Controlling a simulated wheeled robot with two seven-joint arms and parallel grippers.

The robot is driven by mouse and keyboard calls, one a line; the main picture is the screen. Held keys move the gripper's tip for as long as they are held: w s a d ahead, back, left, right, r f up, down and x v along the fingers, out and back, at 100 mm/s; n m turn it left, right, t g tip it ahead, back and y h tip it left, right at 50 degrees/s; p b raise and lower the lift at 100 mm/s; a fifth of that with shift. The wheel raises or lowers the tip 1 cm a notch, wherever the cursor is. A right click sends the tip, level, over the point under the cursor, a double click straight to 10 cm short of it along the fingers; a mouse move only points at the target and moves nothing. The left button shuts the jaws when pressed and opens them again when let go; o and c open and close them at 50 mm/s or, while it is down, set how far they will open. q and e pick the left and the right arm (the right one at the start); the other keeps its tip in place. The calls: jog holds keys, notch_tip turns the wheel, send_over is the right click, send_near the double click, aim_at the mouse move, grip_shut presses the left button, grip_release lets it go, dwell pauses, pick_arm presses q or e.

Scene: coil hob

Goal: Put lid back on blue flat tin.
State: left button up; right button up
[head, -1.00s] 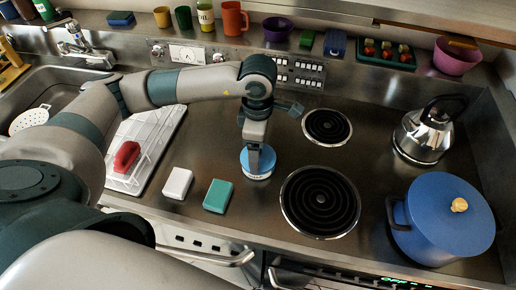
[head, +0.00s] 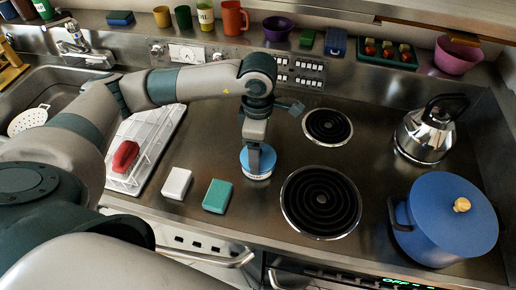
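A round flat tin (head: 264,172) with a blue top and a pale side stands on the steel counter, left of the coil burners. My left gripper (head: 255,165) points straight down over it, with its fingers at the blue top. The fingers are seen edge-on and overlap, so their gap is hidden. I cannot tell whether they grip the lid. No separate lid shows elsewhere on the counter. My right gripper is not in view.
A white box (head: 177,183) and a teal box (head: 217,196) lie left of the tin. Coil burners (head: 321,202) are to its right, with a blue pot (head: 445,225) and a kettle (head: 428,135) beyond. A dish rack (head: 150,150) holds a red item.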

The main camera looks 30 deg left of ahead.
pick_arm(q)
jog(key=shift+f+b, duration=0.2)
jog(key=shift+b, duration=0.85)
dwell(1.5)
dwell(0.5)
jog(key=o, duration=1.2)
jog(key=shift+r+p, duration=1.2)
jog(key=shift+r, duration=2.3)
grip_shut()
